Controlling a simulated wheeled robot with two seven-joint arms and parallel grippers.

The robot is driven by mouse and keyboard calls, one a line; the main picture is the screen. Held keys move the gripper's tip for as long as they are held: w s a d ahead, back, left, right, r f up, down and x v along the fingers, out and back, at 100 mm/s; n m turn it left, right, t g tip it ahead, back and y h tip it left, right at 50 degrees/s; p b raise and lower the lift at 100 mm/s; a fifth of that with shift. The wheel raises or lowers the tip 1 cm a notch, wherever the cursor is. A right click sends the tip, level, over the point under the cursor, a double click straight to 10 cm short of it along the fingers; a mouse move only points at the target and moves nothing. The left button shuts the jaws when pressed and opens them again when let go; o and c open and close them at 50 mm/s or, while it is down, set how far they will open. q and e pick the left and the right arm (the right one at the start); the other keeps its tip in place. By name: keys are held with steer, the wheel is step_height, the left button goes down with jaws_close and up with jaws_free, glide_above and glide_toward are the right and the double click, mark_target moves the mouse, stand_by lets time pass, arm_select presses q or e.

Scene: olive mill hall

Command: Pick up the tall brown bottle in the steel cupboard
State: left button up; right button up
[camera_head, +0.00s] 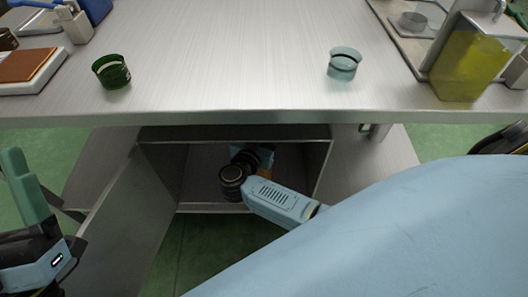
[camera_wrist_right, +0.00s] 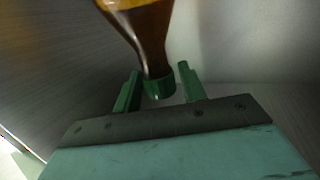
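The steel cupboard (camera_head: 187,190) stands open below the worktop, and its door (camera_head: 118,215) is swung out to the left. My right arm reaches into it; in the head view the arm hides its own fingers. In the right wrist view my right gripper (camera_wrist_right: 160,90) is open, with one green finger on each side of the brown bottle's neck (camera_wrist_right: 152,50) and its green cap (camera_wrist_right: 159,87). Narrow gaps show beside the cap. The bottle's amber body runs out of the top of that view. My left gripper (camera_head: 27,190) is at the left edge, outside the cupboard; its finger spacing is unclear.
The steel worktop (camera_head: 220,75) spans above the cupboard. On it stand a green glass cup (camera_head: 111,71), a pale glass cup (camera_head: 344,64) and a container of yellow-green liquid (camera_head: 468,68). A white tray with a brown slab (camera_head: 27,64) lies at the left. Green floor shows below.

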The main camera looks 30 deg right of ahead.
jaws_close()
stand_by(0.9)
stand_by(0.4)
